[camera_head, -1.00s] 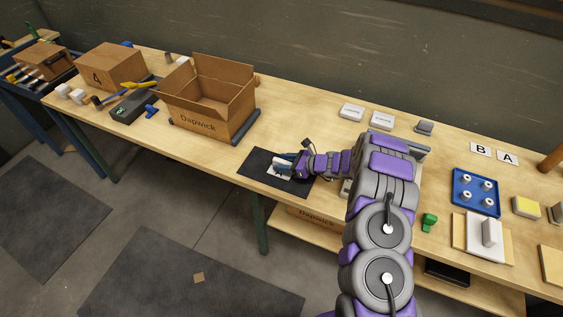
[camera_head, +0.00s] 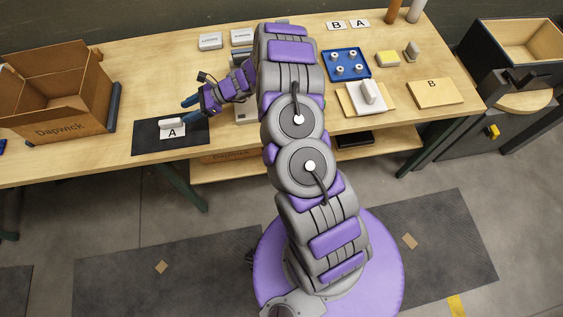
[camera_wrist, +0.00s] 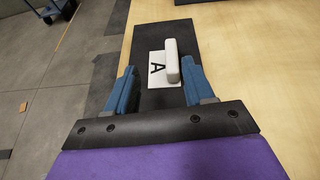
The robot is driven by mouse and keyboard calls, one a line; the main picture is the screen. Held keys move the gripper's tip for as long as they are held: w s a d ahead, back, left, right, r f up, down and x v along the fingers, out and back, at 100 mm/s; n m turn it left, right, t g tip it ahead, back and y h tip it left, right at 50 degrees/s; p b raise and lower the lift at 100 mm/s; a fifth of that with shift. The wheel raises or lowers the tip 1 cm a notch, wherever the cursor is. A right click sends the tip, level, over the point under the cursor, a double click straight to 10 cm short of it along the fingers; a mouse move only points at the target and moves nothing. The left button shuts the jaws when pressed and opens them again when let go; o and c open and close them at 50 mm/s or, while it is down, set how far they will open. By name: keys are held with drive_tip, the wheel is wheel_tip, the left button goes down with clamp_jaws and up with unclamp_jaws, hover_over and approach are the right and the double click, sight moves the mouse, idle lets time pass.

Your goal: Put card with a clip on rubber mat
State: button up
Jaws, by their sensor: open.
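The card with a clip (camera_head: 173,131) is white, marked with a black A, and has a pale upright clip along one edge. It lies on the black rubber mat (camera_head: 146,143) at the front edge of the workbench. In the wrist view the card (camera_wrist: 156,80) lies on the mat (camera_wrist: 150,38) ahead of my fingers, with the clip on its right side. My gripper (camera_head: 188,108) is open and empty, just behind and above the card. Its two blue fingers stand wide apart in the wrist view (camera_wrist: 160,88), and neither touches the card.
An open cardboard box (camera_head: 55,95) stands left of the mat. A blue tray with white pegs (camera_head: 346,77), a white block with a handle (camera_head: 365,100) and a board marked B (camera_head: 434,93) are to the right. Two white boxes (camera_head: 210,41) sit behind my gripper.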

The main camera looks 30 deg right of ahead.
drive_tip(key=s+a+r+n+g+h, duration=0.25)
drive_tip(key=s+r+n, duration=0.45)
drive_tip(key=s+r, duration=0.35)
drive_tip(key=s+a+r+n+g+h, duration=0.1)
drive_tip(key=s+a+r+n+g, duration=0.4)
drive_tip(key=s+r, duration=0.6)
drive_tip(key=s+d+r+n+t+h, duration=0.1)
drive_tip(key=s+d+n+h, duration=0.3)
drive_tip(key=s+d, duration=0.5)
drive_tip(key=s+d+r+n+h, duration=0.2)
drive_tip(key=s+d+n+h, duration=0.3)
drive_tip(key=s+d, duration=0.4)
drive_tip(key=shift+s+d+t, duration=0.15)
drive_tip(key=shift+s+t, duration=0.2)
drive_tip(key=shift+s, duration=3)
